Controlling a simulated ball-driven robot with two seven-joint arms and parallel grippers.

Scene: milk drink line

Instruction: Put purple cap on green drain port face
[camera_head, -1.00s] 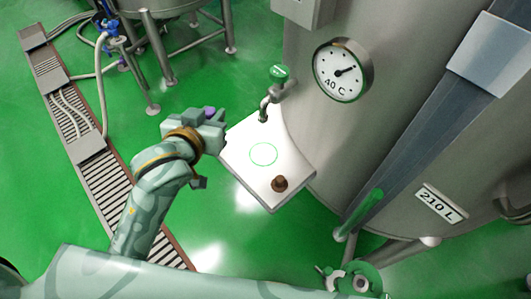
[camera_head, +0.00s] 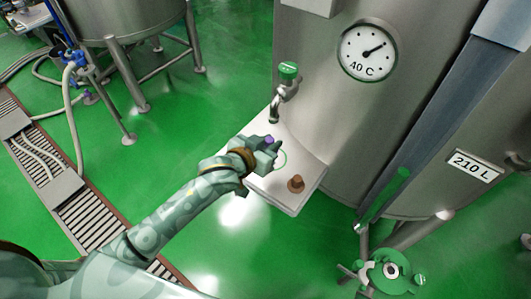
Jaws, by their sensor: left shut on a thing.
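My left gripper (camera_head: 266,150) is shut on the small purple cap (camera_head: 269,140), of which only a little shows between the fingers. The gripper is over the left part of the white shelf (camera_head: 297,207), beside the green ring marked on it; I cannot tell its exact height. The green drain port face (camera_head: 391,270) is at the bottom right, low below the big steel tank, with a dark round opening in a pale centre. The gripper is well up and left of it in the picture. My right gripper is not in view.
A brown knob-like piece (camera_head: 296,183) stands on the shelf. A green-topped tap (camera_head: 288,72) hangs above the shelf's back edge. The steel tank (camera_head: 330,120) carries a dial and a slanted green-ended pipe (camera_head: 385,200). Green floor is open left of the drain port.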

